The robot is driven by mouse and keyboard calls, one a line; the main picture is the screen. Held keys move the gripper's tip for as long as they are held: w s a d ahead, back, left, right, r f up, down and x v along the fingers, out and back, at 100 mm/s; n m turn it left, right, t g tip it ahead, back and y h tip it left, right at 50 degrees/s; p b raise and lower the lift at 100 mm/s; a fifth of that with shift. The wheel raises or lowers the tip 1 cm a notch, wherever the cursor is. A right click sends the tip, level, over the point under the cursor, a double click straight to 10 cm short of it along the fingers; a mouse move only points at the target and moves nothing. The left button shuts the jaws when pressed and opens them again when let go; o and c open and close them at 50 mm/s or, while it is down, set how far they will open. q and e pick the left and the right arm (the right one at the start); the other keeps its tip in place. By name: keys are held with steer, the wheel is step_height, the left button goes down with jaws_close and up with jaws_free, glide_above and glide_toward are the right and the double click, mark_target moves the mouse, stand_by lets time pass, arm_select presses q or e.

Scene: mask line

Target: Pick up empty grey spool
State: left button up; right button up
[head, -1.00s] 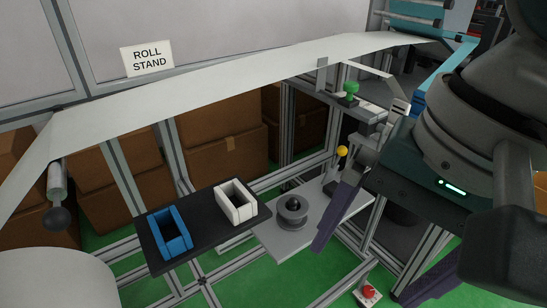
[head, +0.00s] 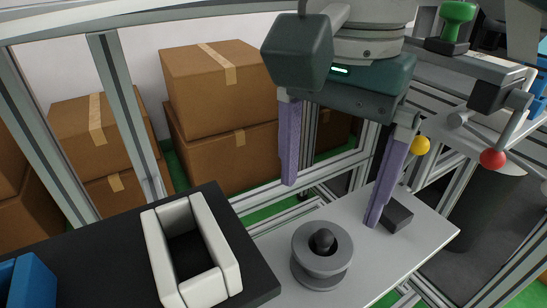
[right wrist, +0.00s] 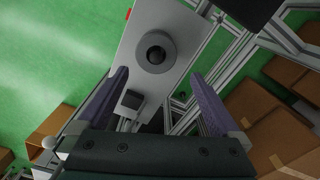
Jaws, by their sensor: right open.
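The grey spool (head: 322,270) stands upright on a light grey shelf plate (head: 420,238), with a dark knob in its centre. It also shows in the right wrist view (right wrist: 155,69), beyond the fingertips. My right gripper (head: 330,205) is open and empty, its two purple fingers pointing down above and behind the spool. The fingers are spread wider than the spool and do not touch it. In the right wrist view the gripper (right wrist: 158,72) has the spool between the lines of its fingers, farther out. My left gripper is not in view.
A white open holder (head: 157,258) on a black tray (head: 262,288) stands left of the spool, with a blue holder (head: 32,280) beyond. A small dark block (head: 397,217) sits near the right finger. Yellow (head: 421,145) and red (head: 492,158) knobs are at right.

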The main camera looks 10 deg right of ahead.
mark_target(325, 232)
steer(key=f, duration=0.2)
steer(key=s+f+b, duration=0.1)
steer(key=f, duration=0.1)
steer(key=shift+f, duration=0.1)
step_height(325, 232, down, 4)
steer(key=shift+d+f+b, duration=0.1)
steer(key=shift+f+b, duration=0.1)
steer(key=shift+b, duration=0.8)
steer(key=shift+f, duration=0.45)
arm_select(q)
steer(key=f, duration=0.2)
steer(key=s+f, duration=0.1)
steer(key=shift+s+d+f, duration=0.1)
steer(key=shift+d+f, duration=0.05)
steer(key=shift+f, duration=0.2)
arm_select(e)
steer(key=shift+w, duration=0.1)
steer(key=c, duration=1.2)
steer(key=shift+o, duration=0.2)
steer(key=shift+r, duration=0.1)
